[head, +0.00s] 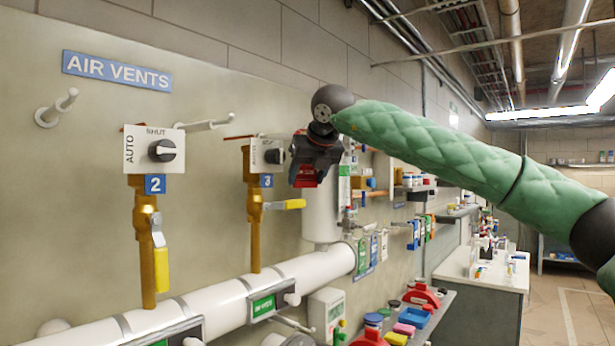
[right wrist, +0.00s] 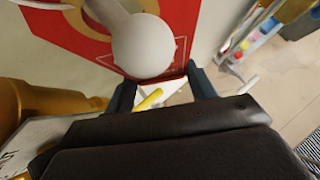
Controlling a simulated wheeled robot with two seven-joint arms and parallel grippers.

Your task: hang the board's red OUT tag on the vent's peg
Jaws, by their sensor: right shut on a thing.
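My right gripper (head: 308,170) is shut on the red tag (head: 305,178), just right of the vent labelled 3 (head: 267,153) in the head view. In the right wrist view the tag (right wrist: 65,25) lies beyond the fingers, its edge between them. A white round-ended peg (right wrist: 143,45) overlaps the tag there; I cannot tell whether it passes through the tag's hole. In the head view, pegs stand on the wall upper left of vent 2 (head: 55,107) and between vents 2 and 3 (head: 208,124). The tag's lettering is not readable. My left gripper is out of view.
A brass pipe with a yellow lever (head: 160,265) drops from vent 2 (head: 154,152); another lever (head: 285,204) is below vent 3. A thick white pipe (head: 225,310) runs below. A bench (head: 470,275) stands farther right. Open floor shows at far right.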

